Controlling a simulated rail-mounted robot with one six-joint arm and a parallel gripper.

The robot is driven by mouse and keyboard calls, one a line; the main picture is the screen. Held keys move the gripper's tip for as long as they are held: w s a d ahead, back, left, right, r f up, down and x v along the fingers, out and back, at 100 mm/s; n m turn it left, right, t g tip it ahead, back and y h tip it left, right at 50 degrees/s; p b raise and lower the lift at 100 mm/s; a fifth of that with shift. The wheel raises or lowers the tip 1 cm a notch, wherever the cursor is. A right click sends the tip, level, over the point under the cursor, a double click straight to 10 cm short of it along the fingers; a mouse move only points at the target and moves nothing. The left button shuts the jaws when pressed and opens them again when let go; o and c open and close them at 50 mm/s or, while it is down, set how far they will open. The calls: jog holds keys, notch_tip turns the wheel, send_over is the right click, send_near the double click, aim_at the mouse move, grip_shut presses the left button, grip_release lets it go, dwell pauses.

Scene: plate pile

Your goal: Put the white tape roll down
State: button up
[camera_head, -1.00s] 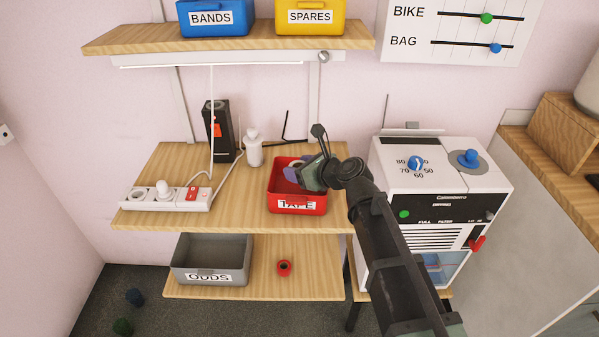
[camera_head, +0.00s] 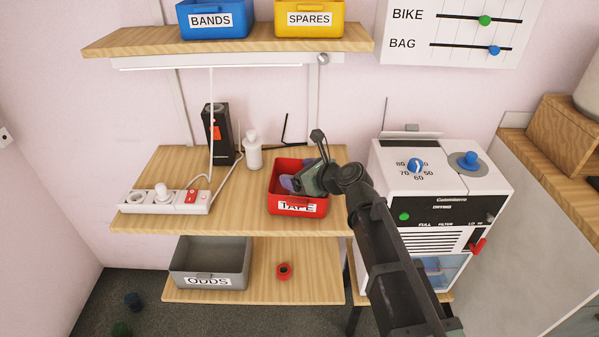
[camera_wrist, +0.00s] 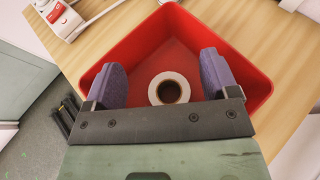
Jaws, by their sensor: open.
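The white tape roll (camera_wrist: 156,90) lies flat inside the red TAPE bin, its dark core facing up in the wrist view. The red TAPE bin (camera_head: 298,208) stands on the middle shelf; its wall also shows in the wrist view (camera_wrist: 240,62). My gripper (camera_wrist: 160,80) is open above the bin, its two purple fingers apart on either side of the roll with gaps between. In the head view my gripper (camera_head: 292,184) reaches into the bin's opening and hides the roll.
A power strip (camera_head: 165,198) lies at the left. A red tape roll (camera_head: 284,271) and the grey ODDS bin (camera_head: 209,257) are on the lower shelf. The white dryer (camera_head: 440,175) stands at the right.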

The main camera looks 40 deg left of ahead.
jog(key=w+p+v, duration=0.1)
jog(key=p+v, duration=0.3)
jog(key=v, duration=0.8)
jog(key=shift+s+r+p, duration=0.3)
jog(key=shift+s+p, duration=0.05)
jog(key=shift+p, duration=0.05)
jog(key=w+d+f+n+h, duration=0.1)
jog(key=d+f+n+h, duration=0.2)
jog(key=d, duration=0.5)
jog(key=w+d+f+n+h, duration=0.1)
jog(key=w+d+f+n, duration=0.15)
jog(key=d+n, duration=0.35)
jog(key=s+d+f+n+h, duration=0.1)
jog(key=s+d+n+h, duration=0.1)
jog(key=d, duration=0.8)
jog(key=s+d+f+n+g+h, duration=0.1)
jog(key=d+n+h, duration=0.3)
jog(key=d, duration=0.6)
jog(key=s+d+f+n+h, duration=0.3)
jog(key=d+n, duration=0.1)
jog(key=d, duration=0.6)
jog(key=shift+d, duration=0.35)
